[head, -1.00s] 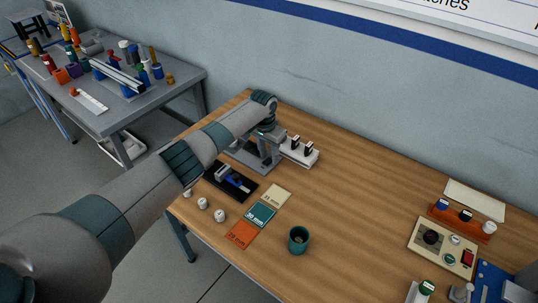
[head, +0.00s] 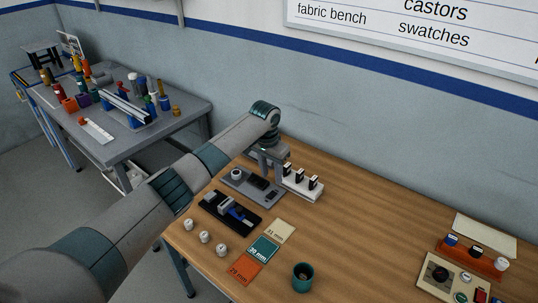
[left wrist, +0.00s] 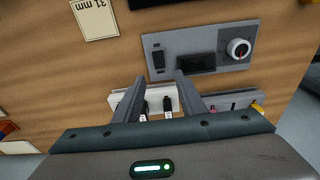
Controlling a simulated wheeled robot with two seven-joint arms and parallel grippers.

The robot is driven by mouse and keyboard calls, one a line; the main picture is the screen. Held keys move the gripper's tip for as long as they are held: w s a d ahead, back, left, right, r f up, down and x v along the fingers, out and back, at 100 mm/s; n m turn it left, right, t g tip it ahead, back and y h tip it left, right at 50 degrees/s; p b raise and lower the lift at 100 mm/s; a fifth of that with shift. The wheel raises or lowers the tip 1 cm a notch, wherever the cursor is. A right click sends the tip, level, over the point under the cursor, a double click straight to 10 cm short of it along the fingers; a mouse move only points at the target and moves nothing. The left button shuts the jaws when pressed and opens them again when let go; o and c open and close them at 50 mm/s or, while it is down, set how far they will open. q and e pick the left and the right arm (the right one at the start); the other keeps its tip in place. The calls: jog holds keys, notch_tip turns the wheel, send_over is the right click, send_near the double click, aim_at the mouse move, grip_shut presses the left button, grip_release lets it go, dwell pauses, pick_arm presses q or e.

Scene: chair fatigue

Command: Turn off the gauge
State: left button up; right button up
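A flat grey gauge panel (head: 250,186) lies on the wooden table, beyond a black tray with a caliper-like tool. My left gripper (head: 270,157) is at the panel's far side, above the table. In the left wrist view the left gripper's fingers (left wrist: 160,79) are apart with nothing held, pointing toward the panel's near edge. My right gripper is not in view.
A white rack (head: 303,185) with black-topped pieces stands just right of the panel. The black tray (head: 216,214), swatch cards (head: 262,249), white knobs (head: 204,237) and green cup (head: 303,276) are nearer. The table's middle right is clear.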

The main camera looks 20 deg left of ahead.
pick_arm(q)
notch_tip(320, 180, up, 10)
jog(key=s+b, duration=0.1)
jog(key=b, duration=0.1)
jog(key=shift+a+f, duration=0.2)
jog(key=shift+a, duration=0.05)
jog(key=shift+s, duration=0.1)
